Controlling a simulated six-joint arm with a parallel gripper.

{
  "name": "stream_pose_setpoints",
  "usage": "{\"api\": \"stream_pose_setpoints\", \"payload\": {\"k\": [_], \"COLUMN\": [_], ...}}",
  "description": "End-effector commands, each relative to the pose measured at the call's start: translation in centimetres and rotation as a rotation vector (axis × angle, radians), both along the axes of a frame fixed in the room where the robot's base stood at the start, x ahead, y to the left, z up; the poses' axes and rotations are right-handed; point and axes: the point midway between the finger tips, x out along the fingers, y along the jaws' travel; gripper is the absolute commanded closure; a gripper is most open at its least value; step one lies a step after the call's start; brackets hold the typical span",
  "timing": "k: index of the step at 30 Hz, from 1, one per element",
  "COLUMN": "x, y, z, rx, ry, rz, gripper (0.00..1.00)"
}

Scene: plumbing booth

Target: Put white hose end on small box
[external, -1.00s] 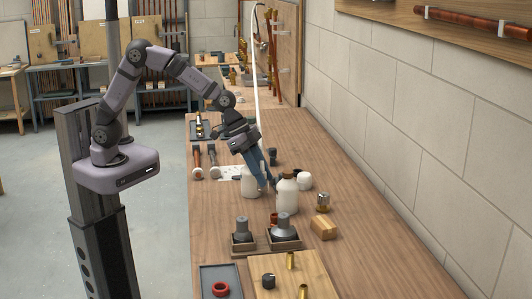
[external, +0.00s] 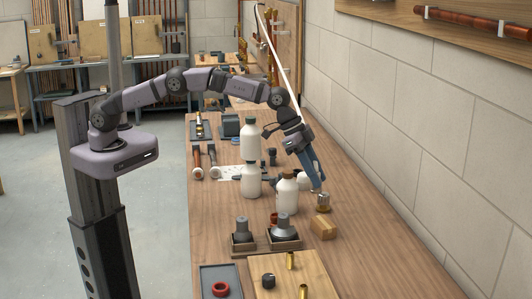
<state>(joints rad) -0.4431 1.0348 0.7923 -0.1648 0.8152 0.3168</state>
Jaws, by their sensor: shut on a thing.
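A white hose (external: 283,58) hangs from the top of the wall board and runs down taut to my gripper (external: 319,186). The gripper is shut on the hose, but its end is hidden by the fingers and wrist. The blue-grey fingers point down, above the table to the right of the white bottles. A small tan box (external: 323,228) lies on the table, nearer the camera than the fingertips and apart from them.
Dark fittings in trays (external: 283,243) stand left of the box. The table right of it is clear.

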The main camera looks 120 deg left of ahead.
Motion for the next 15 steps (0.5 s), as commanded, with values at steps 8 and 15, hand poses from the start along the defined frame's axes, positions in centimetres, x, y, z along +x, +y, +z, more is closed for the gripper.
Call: {"api": "stream_pose_setpoints", "payload": {"k": [8, 15], "x": [1.6, 2.0], "y": [0.9, 1.1], "z": [1.0, 1.3], "rx": [0.000, -0.001], "ry": [-0.002, -0.002], "rz": [0.015, 0.017], "gripper": [0.95, 0.95]}}
